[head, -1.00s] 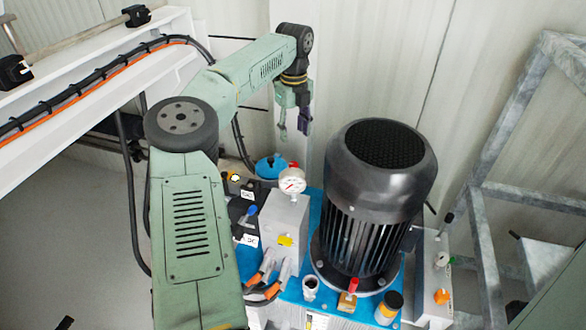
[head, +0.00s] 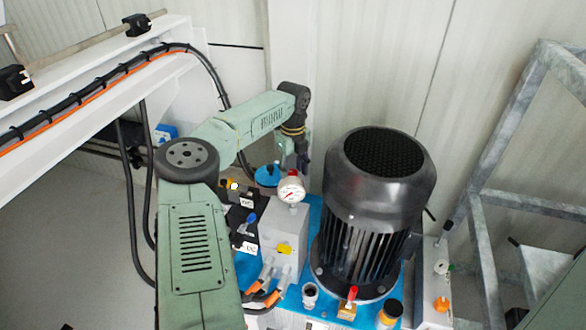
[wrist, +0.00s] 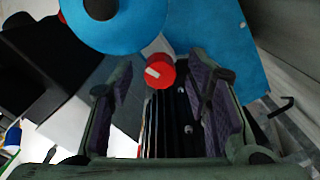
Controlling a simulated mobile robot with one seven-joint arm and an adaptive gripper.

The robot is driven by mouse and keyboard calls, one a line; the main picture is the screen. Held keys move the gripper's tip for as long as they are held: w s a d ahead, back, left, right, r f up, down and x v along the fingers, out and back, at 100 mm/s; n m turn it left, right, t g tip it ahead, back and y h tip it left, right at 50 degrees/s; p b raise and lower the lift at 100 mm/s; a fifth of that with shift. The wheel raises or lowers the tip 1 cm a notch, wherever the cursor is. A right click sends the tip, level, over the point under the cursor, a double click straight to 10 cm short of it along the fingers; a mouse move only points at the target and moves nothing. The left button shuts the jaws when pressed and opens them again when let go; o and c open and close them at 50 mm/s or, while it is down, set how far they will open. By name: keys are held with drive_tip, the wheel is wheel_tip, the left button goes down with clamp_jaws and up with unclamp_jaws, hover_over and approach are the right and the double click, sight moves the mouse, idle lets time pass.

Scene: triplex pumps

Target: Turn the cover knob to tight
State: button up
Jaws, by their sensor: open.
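A red knob (wrist: 158,71) with a white mark on its face shows in the wrist view, between my gripper's fingers and towards the far end of the gap. The knob sits beside a large blue round cover (wrist: 108,20). In the head view the blue cover (head: 267,175) is behind the pressure gauge, with a small red part beside it. My gripper (wrist: 165,95) is open, its purple-padded fingers apart on either side of the knob, with no clear contact. In the head view my gripper (head: 291,158) points down above the cover area, partly hidden behind the gauge.
The pressure gauge (head: 291,190) on a grey block (head: 284,232) stands just in front of the gripper. A large black motor (head: 368,205) stands to the right. A pale wall is close behind. Black hoses hang at left.

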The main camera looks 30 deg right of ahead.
clamp_jaws()
idle(0.6)
drive_tip(key=shift+r+m, duration=0.1)
drive_tip(key=shift+m, duration=0.3)
drive_tip(key=m+p, duration=0.1)
drive_tip(key=m, duration=0.1)
drive_tip(key=shift+m, duration=0.4)
drive_tip(key=m+p, duration=0.1)
drive_tip(key=m, duration=1)
drive_tip(key=shift+w+m+p, duration=0.1)
drive_tip(key=shift+m+p, duration=0.2)
drive_tip(key=shift+p, duration=0.1)
drive_tip(key=m, duration=0.6)
drive_tip(key=shift+m, duration=0.3)
